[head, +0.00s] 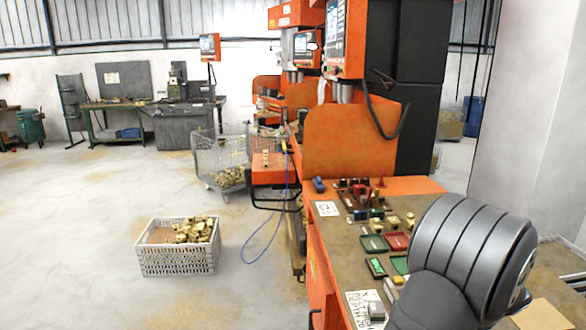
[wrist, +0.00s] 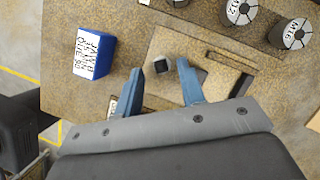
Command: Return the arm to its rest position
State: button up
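My gripper (wrist: 160,66) shows in the wrist view with its two blue fingers spread apart and nothing held between them. It is above a brown speckled worktop (wrist: 75,25). A small black square piece (wrist: 161,67) shows between the fingertips, on a tan board below; I cannot tell how far below. In the head view my grey arm fills the lower right, over the bench (head: 350,255), and the gripper itself is out of sight.
In the wrist view a blue box with writing (wrist: 94,54) lies left of the fingers, and round labelled pieces (wrist: 292,31) stand at the upper right. The head view shows small trays (head: 374,243) on the bench, orange machines (head: 345,140) and a crate of brass parts (head: 178,262) on the floor.

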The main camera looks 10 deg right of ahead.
jog(key=shift+x, duration=1.2)
jog(key=shift+r, duration=0.1)
jog(key=v, duration=1.7)
jog(key=x, duration=1.7)
jog(key=n+g+y, duration=0.1)
jog(key=n, duration=0.4)
jog(key=n+g, duration=0.1)
jog(key=n, duration=0.2)
jog(key=n+g, duration=0.1)
jog(key=n, duration=0.2)
jog(key=shift+w+g+y, duration=0.1)
jog(key=shift+g+y, duration=0.3)
jog(key=shift+d+r, duration=0.25)
jog(key=shift+v, duration=0.8)
